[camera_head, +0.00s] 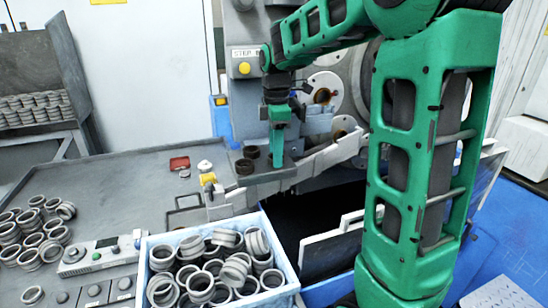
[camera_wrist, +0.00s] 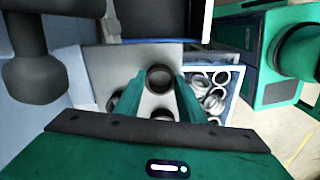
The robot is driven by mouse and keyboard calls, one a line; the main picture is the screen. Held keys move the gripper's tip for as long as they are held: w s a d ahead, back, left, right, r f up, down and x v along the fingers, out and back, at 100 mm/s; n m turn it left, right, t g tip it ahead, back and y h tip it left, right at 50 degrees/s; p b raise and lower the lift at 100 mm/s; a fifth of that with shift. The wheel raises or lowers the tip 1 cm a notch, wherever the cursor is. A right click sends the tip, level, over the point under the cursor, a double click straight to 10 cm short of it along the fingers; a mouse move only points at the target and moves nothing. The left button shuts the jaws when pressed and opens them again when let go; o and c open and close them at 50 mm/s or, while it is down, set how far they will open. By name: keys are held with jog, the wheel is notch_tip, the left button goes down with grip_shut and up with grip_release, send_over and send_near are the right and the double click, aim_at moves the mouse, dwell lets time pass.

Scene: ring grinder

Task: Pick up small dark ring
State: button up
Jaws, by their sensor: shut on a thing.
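My gripper (camera_head: 277,158) points down over a small grey block (camera_head: 268,181) beside the machine. In the wrist view my gripper (camera_wrist: 160,80) has its two green fingers on either side of a small dark ring (camera_wrist: 160,68), shut on it at the tips. In the head view the fingers hide this ring. Two other dark rings, one behind (camera_head: 251,152) and one in front (camera_head: 244,167), sit on the block to the left of my gripper. I cannot tell whether the held ring still touches the block.
A white-rimmed blue crate (camera_head: 213,225) full of grey rings stands in front. More loose rings (camera_head: 35,230) and a control box (camera_head: 98,255) lie on the grey table (camera_head: 110,195). The grinding machine (camera_head: 345,85) stands close behind my gripper. A yellow-topped fitting (camera_head: 208,179) stands left of the block.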

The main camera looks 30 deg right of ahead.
notch_tip(320, 180, up, 4)
jog(key=shift+f, duration=0.1)
jog(key=s+a+r, duration=0.2)
jog(key=a+r, duration=0.5)
jog(key=a, duration=0.4)
jog(key=s+a, duration=0.3)
jog(key=s, duration=1)
jog(key=shift+s+a, duration=0.15)
jog(key=shift+s, duration=0.1)
